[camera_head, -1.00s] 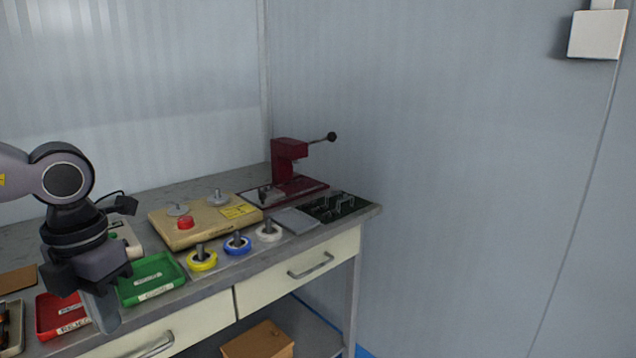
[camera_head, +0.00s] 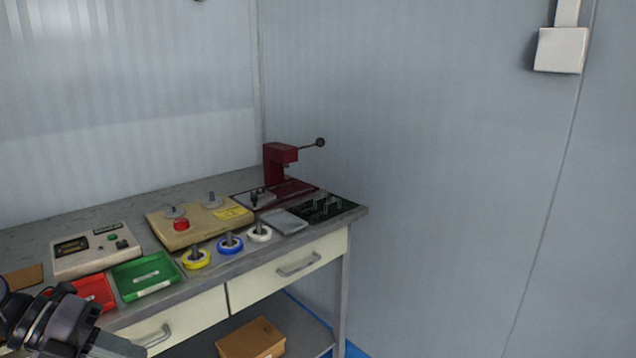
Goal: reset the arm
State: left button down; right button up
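My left gripper (camera_head: 118,346) is at the bottom left in the head view, low in front of the bench's front edge. Its fingers are partly cut off by the frame and seen from the side, so I cannot tell whether it is open. No object shows in it. My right gripper is not in view. The bench carries a dark red lever press (camera_head: 280,165) at its far right end, with its handle sticking out to the right.
A beige winder base (camera_head: 196,232) sits mid-bench behind yellow (camera_head: 196,260), blue (camera_head: 230,245) and white (camera_head: 259,233) spools. A green tray (camera_head: 146,277), a red tray (camera_head: 97,290) and a meter box (camera_head: 94,251) are at left. A cardboard box (camera_head: 251,339) sits below. Open floor lies right.

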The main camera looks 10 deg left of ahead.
pick_arm(q)
jog(key=s+f+n+t+y+p, duration=0.3)
jog(key=f+n+t+y+p, duration=0.25)
jog(key=f+n+t, duration=1.1)
jog(key=s+d+f+n+g+y, duration=0.1)
jog(key=s+d+f+n+g, duration=0.1)
jog(key=d+n+g, duration=0.3)
jog(key=s+d+f+n+g+y+p, duration=0.1)
jog(key=s+d+f+n+g, duration=0.1)
jog(key=s+d+n+g, duration=0.3)
jog(key=shift+d+n, duration=1.1)
jog(key=shift+n, duration=0.15)
